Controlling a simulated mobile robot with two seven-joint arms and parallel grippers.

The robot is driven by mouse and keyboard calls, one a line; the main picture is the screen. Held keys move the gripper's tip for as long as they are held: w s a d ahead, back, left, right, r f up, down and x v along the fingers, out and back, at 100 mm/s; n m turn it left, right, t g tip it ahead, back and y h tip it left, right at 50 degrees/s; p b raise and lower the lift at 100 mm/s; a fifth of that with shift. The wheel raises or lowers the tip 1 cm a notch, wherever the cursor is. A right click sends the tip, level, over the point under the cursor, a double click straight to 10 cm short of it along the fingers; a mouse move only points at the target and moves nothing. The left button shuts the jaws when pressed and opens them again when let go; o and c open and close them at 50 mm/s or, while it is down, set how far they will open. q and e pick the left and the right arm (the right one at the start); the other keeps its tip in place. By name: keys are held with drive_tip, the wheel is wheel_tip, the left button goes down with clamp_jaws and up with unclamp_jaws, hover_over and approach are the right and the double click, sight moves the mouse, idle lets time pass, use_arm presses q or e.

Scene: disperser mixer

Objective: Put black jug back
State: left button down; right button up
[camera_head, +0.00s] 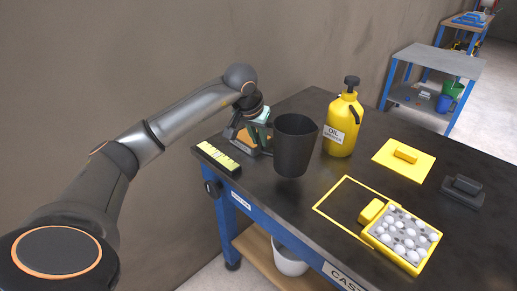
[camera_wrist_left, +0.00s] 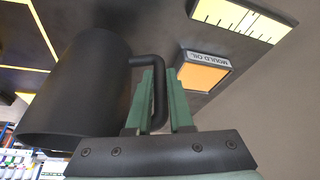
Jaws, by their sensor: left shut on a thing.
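The black jug (camera_head: 296,146) is upright near the left end of the dark workbench in the head view. My left gripper (camera_head: 264,130) is shut on its handle from the left. In the left wrist view the jug body (camera_wrist_left: 75,92) fills the left side, and the green fingers of my left gripper (camera_wrist_left: 160,98) close around the handle. The jug seems to hang a little above the bench top, but the gap is hard to judge. My right gripper is not in view.
An empty yellow outline (camera_head: 319,207) is marked on the workbench (camera_head: 300,211). A yellow oil can (camera_head: 342,124) stands behind right of the jug. A yellow tray of white balls (camera_head: 417,264) sits at the front right. A yellow-marked strip (camera_head: 217,157) and an orange mould oil pad (camera_wrist_left: 203,76) lie left.

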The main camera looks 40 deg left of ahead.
sight(259, 149)
use_arm(q)
drive_tip(key=f, duration=0.3)
drive_tip(key=shift+w+a+f, duration=0.15)
drive_tip(key=shift+a+f, duration=0.1)
drive_tip(key=shift+f, duration=0.05)
drive_tip(key=shift+f, duration=0.1)
drive_tip(key=c, duration=0.8)
unclamp_jaws()
drive_tip(key=shift+f, duration=0.1)
drive_tip(key=shift+r, duration=0.4)
drive_tip(key=p+v, duration=0.1)
drive_tip(key=v, duration=1)
drive_tip(key=shift+s+r, duration=0.2)
drive_tip(key=shift+s, duration=0.05)
